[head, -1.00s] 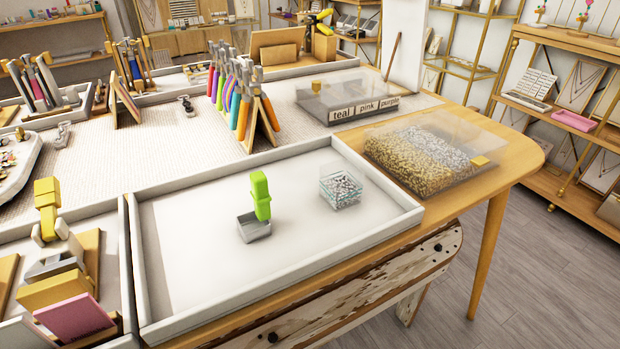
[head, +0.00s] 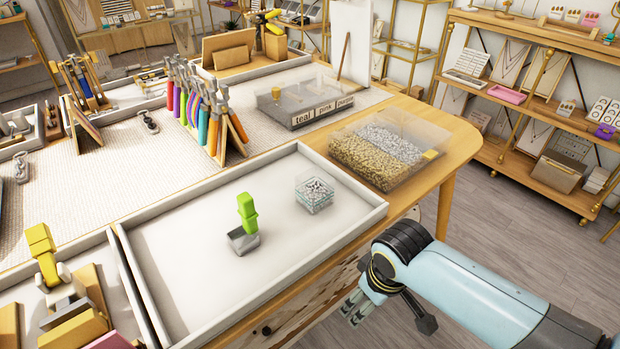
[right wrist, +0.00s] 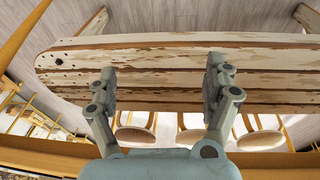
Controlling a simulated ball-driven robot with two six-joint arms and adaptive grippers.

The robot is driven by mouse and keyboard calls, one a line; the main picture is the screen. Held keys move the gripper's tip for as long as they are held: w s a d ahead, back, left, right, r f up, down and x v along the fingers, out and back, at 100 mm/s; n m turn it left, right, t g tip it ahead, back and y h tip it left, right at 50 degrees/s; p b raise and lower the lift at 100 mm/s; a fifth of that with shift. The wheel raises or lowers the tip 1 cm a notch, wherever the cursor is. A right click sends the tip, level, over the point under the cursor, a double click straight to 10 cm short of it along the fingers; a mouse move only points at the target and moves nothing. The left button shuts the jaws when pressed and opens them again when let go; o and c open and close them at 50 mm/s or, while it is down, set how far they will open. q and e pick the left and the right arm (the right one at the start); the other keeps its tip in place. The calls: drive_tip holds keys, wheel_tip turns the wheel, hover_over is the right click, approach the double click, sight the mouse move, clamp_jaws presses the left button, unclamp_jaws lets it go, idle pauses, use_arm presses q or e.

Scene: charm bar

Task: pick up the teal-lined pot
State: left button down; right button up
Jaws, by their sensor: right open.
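A small clear square pot (head: 314,195) with teal-tinted edges and silvery pieces inside stands upright in the white-rimmed tray, toward its right side. It looks like the teal-lined pot. My right gripper (head: 353,308) hangs beyond the front edge of the table, to the lower right of the pot and well apart from it. The pot does not show in that view. My left gripper is not in view.
A grey box with a green upright piece (head: 247,212) stands left of the pot in the tray (head: 190,300). A clear-lidded bin of gold and silver beads (head: 385,152) sits behind the tray. Several coloured-handled pliers (head: 200,105) stand in a rack. The tray's floor is mostly bare.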

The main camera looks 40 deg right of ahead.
drive_tip(key=w+r+p, duration=0.3)
drive_tip(key=w+r, duration=0.1)
drive_tip(key=r, duration=1.1)
drive_tip(key=shift+g, duration=0.5)
drive_tip(key=w+r, duration=0.1)
drive_tip(key=w, duration=0.2)
drive_tip(key=w+r, duration=0.1)
drive_tip(key=w, duration=0.2)
drive_tip(key=w+r, duration=0.1)
drive_tip(key=w, duration=0.2)
drive_tip(key=shift+w+d+r, duration=0.25)
drive_tip(key=shift+d+r, duration=0.05)
drive_tip(key=shift+r, duration=0.05)
drive_tip(key=w+r+g, duration=0.1)
drive_tip(key=w+r, duration=0.4)
drive_tip(key=w, duration=0.2)
approach(315, 184)
drive_tip(key=shift+s+a+f+y, duration=0.25)
drive_tip(key=shift+s+f, duration=0.15)
drive_tip(key=shift+s, duration=0.2)
drive_tip(key=shift+s+a+f+y, duration=0.15)
drive_tip(key=shift+s+a+f, duration=0.1)
drive_tip(key=shift+s+f, duration=0.25)
drive_tip(key=f, duration=0.4)
drive_tip(key=shift+s+a+f+p, duration=0.1)
drive_tip(key=shift+s+a+p, duration=0.2)
drive_tip(key=shift+s+p, duration=0.1)
drive_tip(key=shift+f, duration=0.5)
